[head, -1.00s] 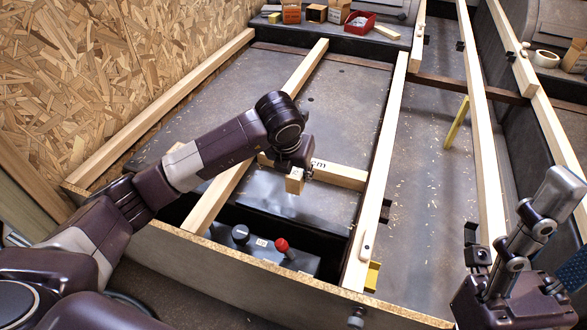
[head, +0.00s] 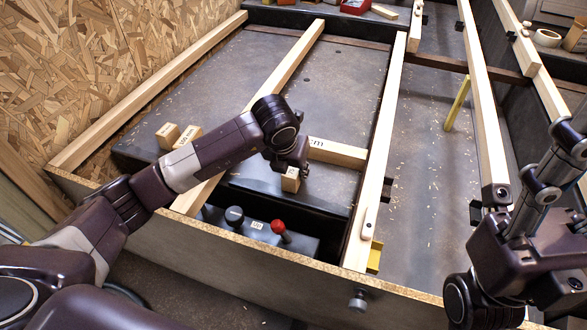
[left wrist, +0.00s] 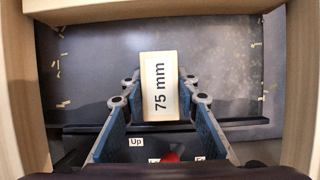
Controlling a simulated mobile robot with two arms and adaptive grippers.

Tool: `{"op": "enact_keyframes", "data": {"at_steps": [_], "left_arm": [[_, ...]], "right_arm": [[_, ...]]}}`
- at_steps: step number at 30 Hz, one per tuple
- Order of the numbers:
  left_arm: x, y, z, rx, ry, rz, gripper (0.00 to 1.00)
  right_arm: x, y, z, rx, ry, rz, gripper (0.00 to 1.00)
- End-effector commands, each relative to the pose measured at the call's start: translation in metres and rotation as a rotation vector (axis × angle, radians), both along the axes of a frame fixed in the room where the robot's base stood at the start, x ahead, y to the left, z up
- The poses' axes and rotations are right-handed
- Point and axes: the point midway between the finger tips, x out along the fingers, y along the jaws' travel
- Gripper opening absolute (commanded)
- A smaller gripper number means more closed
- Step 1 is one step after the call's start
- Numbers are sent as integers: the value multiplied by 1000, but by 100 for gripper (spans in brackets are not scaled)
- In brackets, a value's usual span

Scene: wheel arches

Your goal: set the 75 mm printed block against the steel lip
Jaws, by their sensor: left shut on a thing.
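The 75 mm printed block (left wrist: 159,88) is a pale wooden block, its label readable in the left wrist view. It also shows in the head view (head: 291,181). My left gripper (head: 296,166) is shut on it, with a blue finger on each side in the left wrist view. The steel lip (left wrist: 245,122) is a dark strip running across at the block's lower end. The block's lower end is close to the lip; I cannot tell whether they touch. The block's underside is hidden.
A long timber (head: 338,152) lies just behind the block, between two rails. Two loose blocks, one marked 150 mm (head: 188,137), lie left of my forearm. A control box with a red knob (head: 279,227) sits in front, below the lip. Bare grey floor lies farther back.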

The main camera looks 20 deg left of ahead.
Motion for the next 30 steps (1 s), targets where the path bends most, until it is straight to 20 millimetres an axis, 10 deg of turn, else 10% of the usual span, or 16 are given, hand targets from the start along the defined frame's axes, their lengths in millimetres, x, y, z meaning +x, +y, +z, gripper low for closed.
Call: {"op": "enact_keyframes", "data": {"at_steps": [20, 21, 30], "left_arm": [[0, 0, 0, -1, -1, 1, 3], [0, 0, 0, -1, -1, 1, 32], [0, 0, 0, 0, -1, 0, 49]], "right_arm": [[-1, 0, 1, 1, -3, 0, 49], [-1, 0, 1, 1, -3, 0, 49], [0, 0, -1, 1, 4, 1, 49]]}}
